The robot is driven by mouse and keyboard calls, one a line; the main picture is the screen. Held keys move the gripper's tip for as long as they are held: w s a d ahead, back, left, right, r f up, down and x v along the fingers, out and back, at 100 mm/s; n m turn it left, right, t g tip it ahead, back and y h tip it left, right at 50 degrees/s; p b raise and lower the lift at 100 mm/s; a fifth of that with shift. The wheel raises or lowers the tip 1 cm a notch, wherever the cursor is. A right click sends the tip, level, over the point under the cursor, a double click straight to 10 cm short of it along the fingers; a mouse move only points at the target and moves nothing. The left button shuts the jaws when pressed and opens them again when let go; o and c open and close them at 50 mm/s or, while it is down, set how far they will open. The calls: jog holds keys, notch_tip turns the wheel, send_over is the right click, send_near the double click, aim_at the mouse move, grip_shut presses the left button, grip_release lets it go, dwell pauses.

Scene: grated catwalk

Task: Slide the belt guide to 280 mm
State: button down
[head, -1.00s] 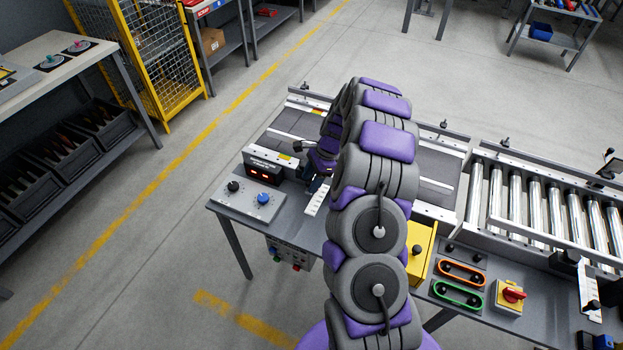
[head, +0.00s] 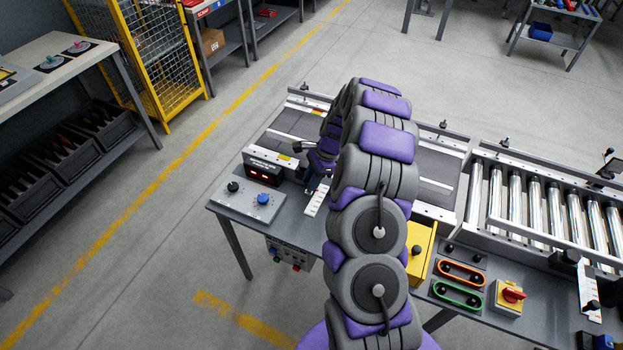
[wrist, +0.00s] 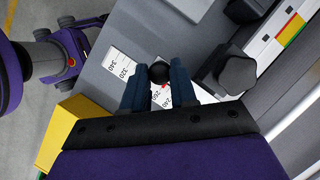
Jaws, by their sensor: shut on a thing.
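In the wrist view my gripper (wrist: 160,78) has its two dark blue fingers shut on a round black knob (wrist: 159,71). The knob sits over a white scale strip (wrist: 120,66). Numbers such as 340 and 320 show left of the fingers, and about 240 shows between them. A small red mark lies just below the knob; the exact reading at it is hidden. I cannot tell clearly which rail is the belt guide.
A black clamp block (wrist: 230,72) stands close right of the fingers. A rail with coloured stickers (wrist: 289,32) runs beyond it. In the head view a display with red digits (head: 263,174), a knob panel (head: 248,202) and a yellow box (head: 421,252) stand near the arm.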

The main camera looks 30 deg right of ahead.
jog(key=shift+s+a+r+p, duration=0.15)
jog(key=shift+s+a+p, duration=0.4)
jog(key=shift+a+p, duration=0.45)
jog(key=shift+d, duration=0.2)
jog(key=c, duration=0.9)
grip_release()
jog(key=shift+a, duration=0.1)
jog(key=w+p+v, duration=0.1)
jog(key=p+v, duration=0.2)
jog(key=v, duration=1.4)
jog(key=shift+s, duration=0.4)
